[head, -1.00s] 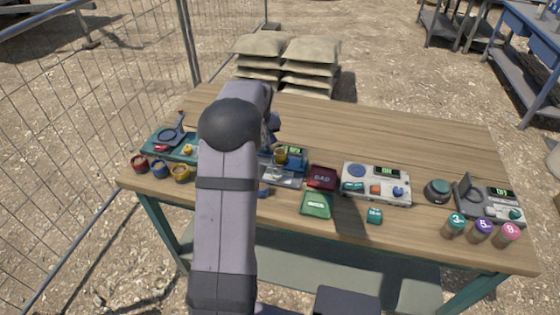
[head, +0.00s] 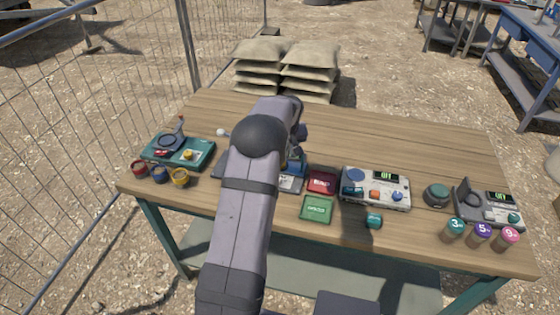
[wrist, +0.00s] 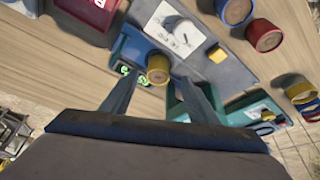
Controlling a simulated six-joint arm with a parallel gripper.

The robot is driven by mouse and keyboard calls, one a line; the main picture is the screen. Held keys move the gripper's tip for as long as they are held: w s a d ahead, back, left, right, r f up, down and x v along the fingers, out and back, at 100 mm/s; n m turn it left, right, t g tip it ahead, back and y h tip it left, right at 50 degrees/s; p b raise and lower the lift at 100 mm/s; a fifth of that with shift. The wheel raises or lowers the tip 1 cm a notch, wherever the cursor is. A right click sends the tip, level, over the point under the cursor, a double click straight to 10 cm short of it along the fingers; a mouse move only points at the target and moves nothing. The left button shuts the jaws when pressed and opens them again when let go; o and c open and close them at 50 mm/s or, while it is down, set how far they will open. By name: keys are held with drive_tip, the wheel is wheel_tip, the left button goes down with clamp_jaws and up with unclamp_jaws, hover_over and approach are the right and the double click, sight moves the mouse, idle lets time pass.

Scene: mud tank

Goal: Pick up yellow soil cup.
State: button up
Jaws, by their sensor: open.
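A small yellow-sided soil cup (wrist: 158,69) stands on a blue device (wrist: 135,48) with green digits in the wrist view. My gripper (wrist: 156,76) is open, with one finger on each side of this cup; I cannot tell whether either finger touches it. In the head view my arm hides this cup and most of the blue device (head: 297,165). Another yellow cup (head: 180,177) stands at the table's front left, beside a blue cup (head: 159,173) and a red cup (head: 138,167).
A red dish (head: 321,183) and a green dish (head: 317,208) lie just right of my arm. A teal station (head: 205,153) is at left. A grey panel device (head: 400,188) and several capped jars (head: 480,235) are at right. The table's back half is clear.

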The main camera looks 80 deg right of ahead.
drive_tip(key=shift+p+x, duration=1.3)
drive_tip(key=shift+x, duration=1.15)
drive_tip(key=shift+s, duration=0.1)
drive_tip(key=shift+d, duration=0.1)
drive_tip(key=c, duration=1.3)
drive_tip(key=shift+o, duration=0.2)
